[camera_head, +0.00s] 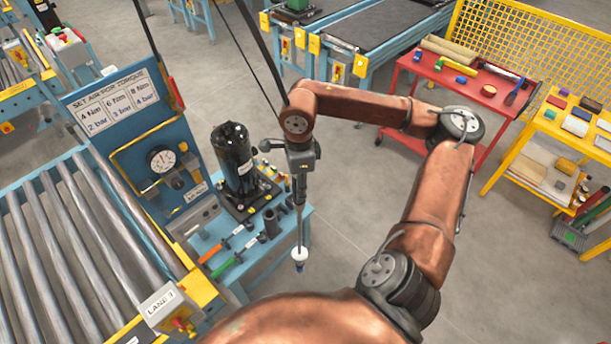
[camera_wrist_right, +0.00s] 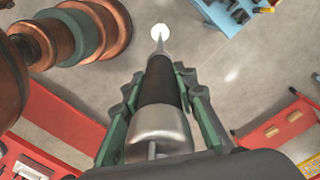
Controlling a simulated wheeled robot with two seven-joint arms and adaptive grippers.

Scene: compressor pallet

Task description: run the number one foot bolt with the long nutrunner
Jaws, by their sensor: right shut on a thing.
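My right gripper (camera_head: 300,163) is shut on the long nutrunner (camera_head: 300,205), which hangs upright with its white-collared lower end (camera_head: 299,256) beyond the right edge of the blue bench. In the right wrist view, the green fingers (camera_wrist_right: 167,80) grip both sides of the nutrunner's dark sleeve (camera_wrist_right: 161,88), and its thin shaft points away to a white disc. The black compressor (camera_head: 234,160) stands upright on a dark base plate on the bench, left of the nutrunner and apart from it. The foot bolts are too small to tell apart. My left gripper is out of view.
The blue bench (camera_head: 272,262) also holds an orange-handled tool (camera_head: 212,254), a green-handled tool (camera_head: 225,267) and dark sockets. The air panel (camera_head: 118,100) with a gauge (camera_head: 161,158) stands left. A red cart (camera_head: 455,88) stands behind my right arm. Open floor lies right of the bench.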

